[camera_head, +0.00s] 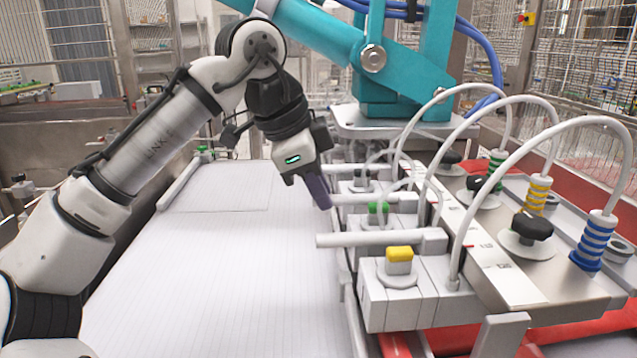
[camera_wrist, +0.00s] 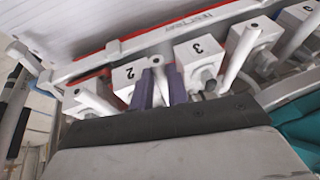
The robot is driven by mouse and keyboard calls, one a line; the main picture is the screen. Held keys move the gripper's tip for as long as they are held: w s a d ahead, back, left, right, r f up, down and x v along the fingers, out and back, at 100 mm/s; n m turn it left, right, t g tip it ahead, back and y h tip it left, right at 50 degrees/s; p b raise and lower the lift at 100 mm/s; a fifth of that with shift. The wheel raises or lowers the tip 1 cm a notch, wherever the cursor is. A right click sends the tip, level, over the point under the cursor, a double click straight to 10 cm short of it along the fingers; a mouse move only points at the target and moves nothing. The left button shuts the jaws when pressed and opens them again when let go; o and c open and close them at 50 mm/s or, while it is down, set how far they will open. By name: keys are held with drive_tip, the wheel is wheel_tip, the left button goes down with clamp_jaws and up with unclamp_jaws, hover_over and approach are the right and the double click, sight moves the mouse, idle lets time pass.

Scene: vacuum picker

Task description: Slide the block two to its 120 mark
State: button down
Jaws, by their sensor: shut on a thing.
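Block two (camera_wrist: 128,74) is a pale block with a "2" on its face, in the wrist view. A light handle rod (camera_wrist: 157,66) stands just right of that label, between the two purple fingers of my gripper (camera_wrist: 161,88). The fingers are shut on this rod. In the head view my gripper (camera_head: 319,190) points down at the left end of the middle rod (camera_head: 362,199). The block with the green knob (camera_head: 378,208) is at that rod's right end. Its label does not show in the head view.
Block three (camera_wrist: 200,50) is right of block two in the wrist view. The yellow-knobbed block (camera_head: 400,262) is nearest in the head view, with its own rod (camera_head: 365,239). White hoses arch over a marked grey beam (camera_head: 515,285) on the right. The lined white surface (camera_head: 220,270) is clear.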

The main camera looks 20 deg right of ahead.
drive_tip(key=shift+s+a+f, duration=0.1)
drive_tip(key=shift+s+a, duration=0.15)
drive_tip(key=shift+s, duration=0.65)
drive_tip(key=c, duration=1.4)
unclamp_jaws()
drive_tip(key=shift+s, duration=0.1)
drive_tip(key=shift+o, duration=0.2)
drive_tip(key=shift+r, duration=0.2)
drive_tip(key=w+p+v, duration=0.1)
drive_tip(key=v, duration=1.2)
drive_tip(key=shift+s+a+r, duration=0.15)
drive_tip(key=shift+s+r, duration=0.1)
drive_tip(key=shift+s, duration=0.2)
